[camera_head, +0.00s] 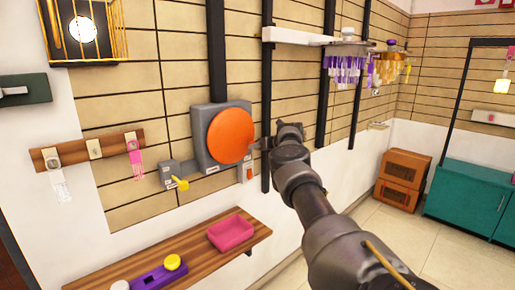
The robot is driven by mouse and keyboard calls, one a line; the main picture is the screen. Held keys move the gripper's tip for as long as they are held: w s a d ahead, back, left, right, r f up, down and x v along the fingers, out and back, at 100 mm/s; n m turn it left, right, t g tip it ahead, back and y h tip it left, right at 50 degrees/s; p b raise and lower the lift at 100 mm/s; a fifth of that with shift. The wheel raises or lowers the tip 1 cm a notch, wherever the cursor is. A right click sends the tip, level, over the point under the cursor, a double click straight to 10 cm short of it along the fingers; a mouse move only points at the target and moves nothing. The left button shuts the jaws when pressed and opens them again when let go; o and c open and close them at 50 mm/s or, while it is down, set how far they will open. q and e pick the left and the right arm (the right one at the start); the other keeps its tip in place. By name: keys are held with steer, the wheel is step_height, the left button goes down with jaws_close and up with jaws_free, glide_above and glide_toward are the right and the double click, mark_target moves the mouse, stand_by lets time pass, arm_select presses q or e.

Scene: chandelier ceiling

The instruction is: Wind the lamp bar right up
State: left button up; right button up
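A grey box with a large orange disc (231,135) is fixed to the tiled wall at the centre. A grey crank arm with a yellow handle (181,184) sticks out at its lower left. A white bar (298,36) runs along the upper wall, with purple and amber hanging lamps (345,65) near its right end. My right gripper (268,144) is just right of the grey box, apart from the yellow handle. Its fingers are too small and dark to tell whether they are open. My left gripper is out of view.
A wooden rack (85,151) with hooks hangs left of the box. Below, a wooden shelf (190,255) carries a pink tray (231,233) and a purple block with a yellow knob (160,277). Brown boxes (401,180) and a teal cabinet (470,197) stand at the right. Dark vertical rails line the wall.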

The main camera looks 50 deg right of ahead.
steer(key=shift+o, duration=0.3)
steer(key=shift+w, duration=0.1)
steer(key=b+v, duration=0.2)
steer(key=v, duration=0.9)
stand_by(0.3)
